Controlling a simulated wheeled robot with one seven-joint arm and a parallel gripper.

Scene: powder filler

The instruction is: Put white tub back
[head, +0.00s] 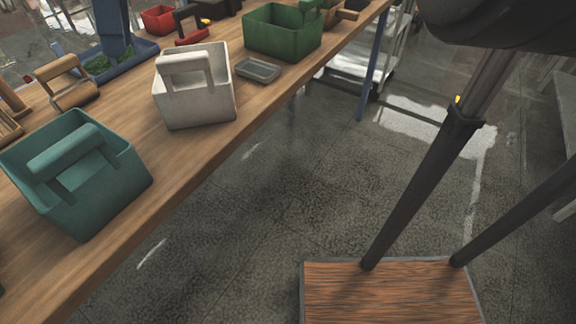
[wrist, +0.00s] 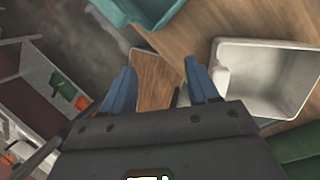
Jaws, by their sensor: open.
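The white tub (head: 218,104) stands upright on the wooden workbench (head: 190,158), close to its front edge, with its handle raised at the left side. It looks empty. In the wrist view the white tub (wrist: 262,82) is at the right, seen from above. My gripper (wrist: 160,66) shows only in the wrist view, with its two blue fingers spread apart and nothing between them. It is to the left of the white tub in that view and not touching it.
A teal tub (head: 105,190) stands nearer on the bench and a green tub (head: 283,38) farther back. A small grey tray (head: 258,70) lies between the white and green tubs. A wooden caddy (head: 66,83) and a blue stand (head: 118,45) are behind. Open floor lies right of the bench.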

